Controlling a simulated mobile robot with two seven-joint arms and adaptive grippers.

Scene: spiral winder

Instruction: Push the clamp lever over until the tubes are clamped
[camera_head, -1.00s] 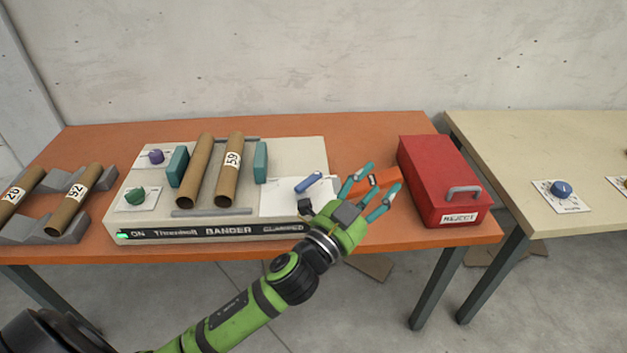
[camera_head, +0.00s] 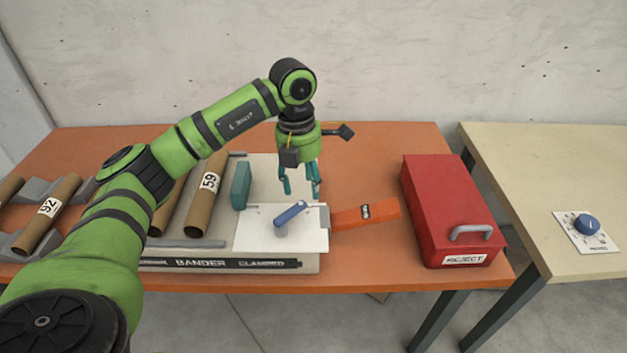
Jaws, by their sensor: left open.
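The bander (camera_head: 310,263) is a pale machine with a white plate (camera_head: 262,240). A short blue lever (camera_head: 292,215) sits on the plate, angled up to the right. A brown tube marked 59 (camera_head: 207,192) lies on the bander beside a teal jaw block (camera_head: 241,184), with a narrow gap between them. A second tube (camera_head: 163,212) lies to its left, partly hidden by my left arm. The CLAMPED label (camera_head: 262,263) looks unlit. My left gripper (camera_head: 301,194) is open, pointing down just behind and above the blue lever, apparently not touching it. My right gripper is not in view.
An orange bar (camera_head: 366,213) sticks out right of the white plate. The red REJECT box (camera_head: 450,205) stands at the right end of the orange table (camera_head: 370,160). A tube marked 92 (camera_head: 47,214) rests on grey supports at left. A beige table with a blue knob (camera_head: 586,225) stands further right.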

